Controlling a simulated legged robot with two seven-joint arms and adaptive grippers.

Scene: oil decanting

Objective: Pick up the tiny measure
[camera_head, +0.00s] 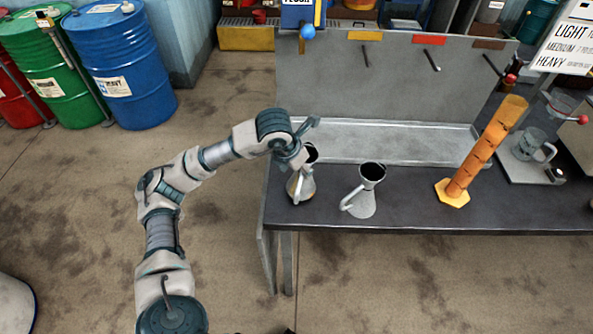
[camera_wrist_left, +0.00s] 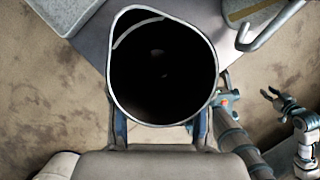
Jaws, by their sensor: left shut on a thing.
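A small metal measure (camera_head: 301,187) with a dark open mouth is at the left end of the dark bench. Its mouth (camera_wrist_left: 162,66) fills the middle of the left wrist view. My left gripper (camera_head: 300,162) is shut on this measure, reaching it from above and behind; the fingers partly hide its upper part. I cannot tell whether its base touches the bench. A second grey metal measure (camera_head: 367,197) with a handle stands upright to its right. My right gripper (camera_wrist_left: 280,98) shows only in the left wrist view, open and empty, away from the measure.
An orange graduated cylinder (camera_head: 483,150) on a yellow base stands farther right on the bench (camera_head: 420,215). A glass jug (camera_head: 530,146) is beyond it. A metal tray and upright panel (camera_head: 400,95) with pegs are behind. Blue and green drums stand at the left.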

